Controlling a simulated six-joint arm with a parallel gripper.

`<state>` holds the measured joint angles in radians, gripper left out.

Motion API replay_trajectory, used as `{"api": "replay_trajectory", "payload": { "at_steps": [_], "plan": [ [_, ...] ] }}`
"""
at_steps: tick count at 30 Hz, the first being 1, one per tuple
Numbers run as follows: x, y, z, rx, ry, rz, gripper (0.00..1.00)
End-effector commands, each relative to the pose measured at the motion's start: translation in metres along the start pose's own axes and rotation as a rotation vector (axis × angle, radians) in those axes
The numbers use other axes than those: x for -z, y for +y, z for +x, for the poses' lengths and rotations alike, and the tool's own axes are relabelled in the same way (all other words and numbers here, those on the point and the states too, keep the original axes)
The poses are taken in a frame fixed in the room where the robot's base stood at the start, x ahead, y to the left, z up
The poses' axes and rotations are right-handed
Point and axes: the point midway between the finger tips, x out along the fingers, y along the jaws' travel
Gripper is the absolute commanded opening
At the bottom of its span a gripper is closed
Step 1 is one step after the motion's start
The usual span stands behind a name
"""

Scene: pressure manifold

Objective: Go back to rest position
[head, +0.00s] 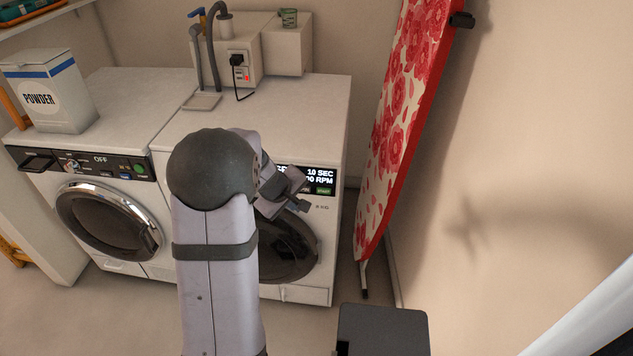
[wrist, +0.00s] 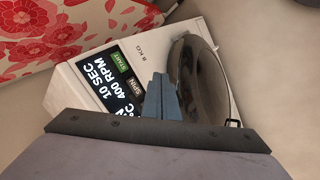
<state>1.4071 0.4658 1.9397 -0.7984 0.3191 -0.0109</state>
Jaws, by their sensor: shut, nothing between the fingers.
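My gripper (head: 301,205) is in front of the right washing machine (head: 322,232), near the right end of its panel. The arm hides part of that machine's front and door (head: 290,248). In the wrist view my gripper (wrist: 157,78) is shut and empty, pointing toward the machine's front between the display (wrist: 108,90) and the round dark door (wrist: 205,75). The display reads 10 SEC and 400 RPM, with a green START button (wrist: 124,62) beside it. I cannot tell whether the fingertips touch the machine.
A left washing machine (head: 120,205) with an OFF display stands beside it, with a powder box (head: 48,92) on top. A red floral ironing board (head: 400,110) leans on the right wall. Hoses and a plug box (head: 240,65) are behind. A dark flat surface (head: 383,330) is at bottom right.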

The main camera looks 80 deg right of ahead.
Motion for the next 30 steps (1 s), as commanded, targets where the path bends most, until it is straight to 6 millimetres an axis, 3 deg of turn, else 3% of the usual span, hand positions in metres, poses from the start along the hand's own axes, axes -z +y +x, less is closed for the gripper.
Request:
{"api": "replay_trajectory", "payload": {
  "at_steps": [15, 20, 23, 30],
  "plan": [
    [0.0, 0.0, 0.0, 0.0, 0.0, 0.0, 0.0],
    [-0.015, -0.003, 0.0, 0.012, -0.06, 0.036, 0.0],
    [-0.04, -0.024, 0.0, 0.065, -0.142, 0.11, 0.0],
    [-0.11, -0.101, -0.016, 0.228, -0.359, 0.283, 0.0]
  ]
}}
